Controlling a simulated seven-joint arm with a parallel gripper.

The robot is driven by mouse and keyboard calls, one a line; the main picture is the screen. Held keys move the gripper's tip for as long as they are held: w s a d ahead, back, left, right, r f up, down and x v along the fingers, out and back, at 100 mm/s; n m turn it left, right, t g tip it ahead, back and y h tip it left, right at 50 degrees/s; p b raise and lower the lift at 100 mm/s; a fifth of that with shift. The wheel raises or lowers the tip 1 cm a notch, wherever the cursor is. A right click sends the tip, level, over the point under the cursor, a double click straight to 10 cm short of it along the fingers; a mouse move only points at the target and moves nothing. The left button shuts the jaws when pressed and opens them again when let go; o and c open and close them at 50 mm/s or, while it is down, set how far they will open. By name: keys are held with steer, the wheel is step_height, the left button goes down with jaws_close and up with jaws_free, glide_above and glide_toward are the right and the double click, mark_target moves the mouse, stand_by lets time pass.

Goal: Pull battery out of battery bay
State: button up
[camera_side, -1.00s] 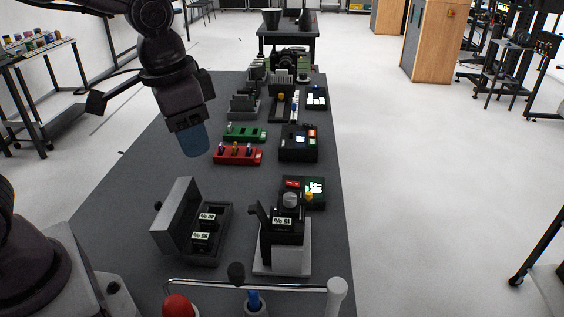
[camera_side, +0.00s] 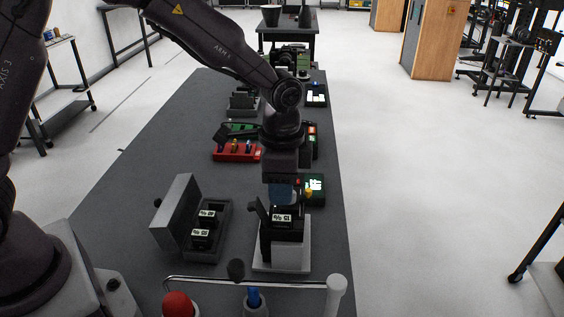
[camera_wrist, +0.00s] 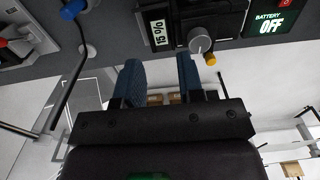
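The battery (camera_side: 282,217) is a dark block with a white label. It sits in the dark battery bay (camera_side: 266,240) on a light grey stand in the side view. In the wrist view the battery's label (camera_wrist: 158,34) reads 15 %. My gripper (camera_side: 282,200) points down just above and behind the battery in the side view. In the wrist view my gripper (camera_wrist: 160,68) has two blue fingers apart with nothing between them. A grey knob (camera_wrist: 200,40) and a yellow knob (camera_wrist: 210,59) show near the right fingertip. Whether a finger touches the bay is unclear.
A green-screen panel reading BATTERY OFF (camera_wrist: 270,25) is beside the bay. An open grey case (camera_side: 190,253) holding two labelled blocks stands left. A red block holder (camera_side: 237,152) and other devices lie farther back. A rail with a white post (camera_side: 336,295) crosses the front.

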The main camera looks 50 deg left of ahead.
mark_target(282, 218)
step_height(282, 218, down, 7)
steer(key=shift+r, duration=0.1)
stand_by(0.3)
jaws_close()
steer(key=shift+r, duration=3.35)
